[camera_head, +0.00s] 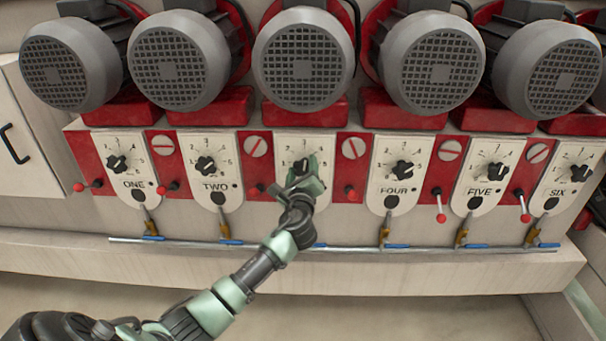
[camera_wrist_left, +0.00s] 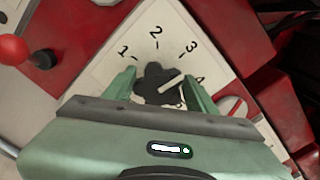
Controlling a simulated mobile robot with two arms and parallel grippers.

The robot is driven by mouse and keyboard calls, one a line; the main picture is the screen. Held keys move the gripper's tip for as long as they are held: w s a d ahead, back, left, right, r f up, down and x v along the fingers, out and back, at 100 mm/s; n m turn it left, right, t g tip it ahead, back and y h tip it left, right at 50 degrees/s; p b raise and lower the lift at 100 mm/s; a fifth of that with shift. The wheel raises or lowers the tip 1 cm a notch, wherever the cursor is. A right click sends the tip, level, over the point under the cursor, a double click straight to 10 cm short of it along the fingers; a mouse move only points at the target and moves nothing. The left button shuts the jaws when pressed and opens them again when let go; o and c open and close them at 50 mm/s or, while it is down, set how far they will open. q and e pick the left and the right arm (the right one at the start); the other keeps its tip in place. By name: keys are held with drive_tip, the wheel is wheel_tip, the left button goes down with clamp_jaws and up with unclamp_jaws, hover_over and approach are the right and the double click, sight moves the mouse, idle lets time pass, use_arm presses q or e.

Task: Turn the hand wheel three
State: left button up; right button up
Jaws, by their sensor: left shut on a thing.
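The third hand wheel is a black lobed knob on a white dial plate, between plates TWO and FOUR. In the left wrist view the black hand wheel (camera_wrist_left: 160,84) sits between the green fingers of my left gripper (camera_wrist_left: 160,90). The numbers 1 to 4 show around it on the dial plate (camera_wrist_left: 150,35). In the head view my left gripper (camera_head: 304,172) is at the third dial plate (camera_head: 288,142) and shut on the wheel, hiding much of it and the plate's label. My right gripper is not in view.
Similar knobs stand on both sides, including the TWO knob (camera_head: 205,165) and the FOUR knob (camera_head: 403,169). Red-knobbed levers, such as one right of the third plate (camera_head: 350,191), stick out between plates. Grey motors (camera_head: 303,60) overhang above. A thin pipe (camera_head: 350,249) with blue-handled valves runs below.

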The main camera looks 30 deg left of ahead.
use_arm(q)
drive_tip(key=n+b, duration=0.1)
drive_tip(key=n, duration=0.1)
drive_tip(key=n+b, duration=0.1)
drive_tip(key=n, duration=0.1)
drive_tip(key=n+b, duration=0.1)
drive_tip(key=n, duration=0.1)
drive_tip(key=shift+f+n, duration=0.3)
drive_tip(key=shift+f, duration=0.05)
drive_tip(key=n+b, duration=0.2)
drive_tip(key=n, duration=0.2)
drive_tip(key=shift+a+n+b, duration=0.1)
drive_tip(key=shift+n+b, duration=0.3)
drive_tip(key=o, duration=1.4)
drive_tip(key=shift+c, duration=0.2)
drive_tip(key=shift+s, duration=0.1)
drive_tip(key=b+v, duration=0.1)
drive_tip(key=v, duration=0.6)
drive_tip(key=shift+s+d, duration=0.25)
drive_tip(key=shift+s, duration=0.05)
